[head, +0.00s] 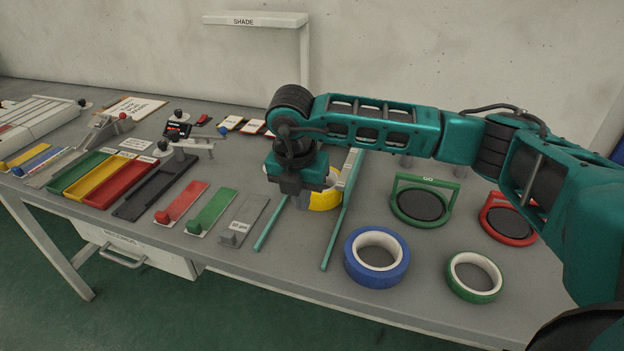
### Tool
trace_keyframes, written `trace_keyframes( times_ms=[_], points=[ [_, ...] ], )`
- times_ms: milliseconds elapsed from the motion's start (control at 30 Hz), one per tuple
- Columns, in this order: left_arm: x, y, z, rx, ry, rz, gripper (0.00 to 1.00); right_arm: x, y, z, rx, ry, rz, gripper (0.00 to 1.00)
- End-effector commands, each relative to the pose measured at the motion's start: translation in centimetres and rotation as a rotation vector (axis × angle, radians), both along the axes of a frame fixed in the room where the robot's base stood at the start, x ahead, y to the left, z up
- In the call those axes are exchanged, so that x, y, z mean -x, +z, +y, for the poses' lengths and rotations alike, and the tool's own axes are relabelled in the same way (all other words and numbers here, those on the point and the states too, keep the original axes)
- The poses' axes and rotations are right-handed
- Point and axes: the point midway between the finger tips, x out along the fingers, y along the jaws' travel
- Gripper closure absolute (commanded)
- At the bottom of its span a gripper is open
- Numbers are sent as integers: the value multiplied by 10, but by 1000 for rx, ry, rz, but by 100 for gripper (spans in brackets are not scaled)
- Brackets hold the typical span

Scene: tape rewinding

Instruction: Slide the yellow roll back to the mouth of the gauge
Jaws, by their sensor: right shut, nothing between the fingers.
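The yellow roll (326,199) lies on the table between the two green rails of the gauge (340,222). My right gripper and wrist cover much of it from the left and above, so only its right and front parts show. The gauge's left rail (271,223) shows at its near end; its farther part is hidden behind my gripper. My right gripper (303,201) points down, shut and empty, close to the roll's left side; I cannot tell whether it touches the roll. My left gripper is out of view.
A blue roll (349,257) and a green roll (451,283) lie right of the rails. A green ring marked GO (393,203) and a red ring (484,216) stand behind them. Coloured trays (128,196) and slide blocks (212,223) fill the left. The shade post (305,60) rises behind.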

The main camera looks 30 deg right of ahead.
Motion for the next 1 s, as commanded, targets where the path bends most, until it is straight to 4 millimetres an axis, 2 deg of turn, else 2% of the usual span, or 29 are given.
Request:
trace_keyframes(
  times_ms=[200,367,433,500,1000],
  points=[
    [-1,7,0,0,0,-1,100,-30,1,-35,0,-4,-1,100],
    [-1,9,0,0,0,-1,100,-44,1,-51,-1,-1,-1,100],
    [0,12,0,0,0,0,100,-43,-6,-51,-1,4,4,100],
    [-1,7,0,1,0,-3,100,-44,-15,-50,-3,3,1,100],
    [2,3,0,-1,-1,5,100,-41,-21,-50,0,3,9,100]
  ],
)
